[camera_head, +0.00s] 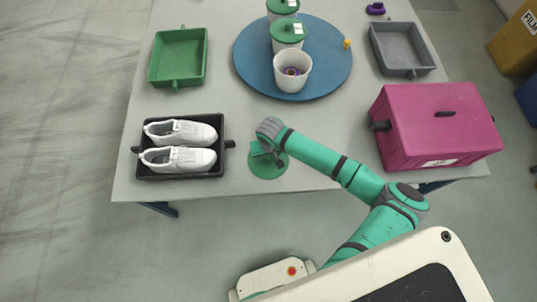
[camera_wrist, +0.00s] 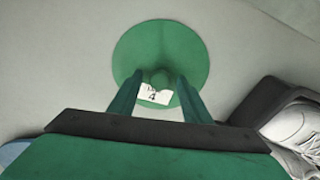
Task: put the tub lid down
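The tub lid (camera_head: 262,172) is a flat green disc at the table's front edge, right of the black shoe tray. In the wrist view the lid (camera_wrist: 135,45) shows its whole round top, with a small green knob and a white label marked 4. My gripper (camera_head: 268,155) is over the lid. In the wrist view its two fingers (camera_wrist: 160,85) stand apart on either side of the knob, with gaps visible. The lid looks flat on the table. An open white tub (camera_head: 292,77) with purple and orange contents stands on the blue round turntable (camera_head: 255,75).
Two green-lidded tubs (camera_head: 287,38) stand behind the open tub. A black tray (camera_head: 185,175) holds white shoes (camera_head: 180,132). A green tray (camera_head: 178,58), a grey tray (camera_head: 400,48) and a magenta box (camera_head: 437,125) are also on the table. Bare table lies between green tray and turntable.

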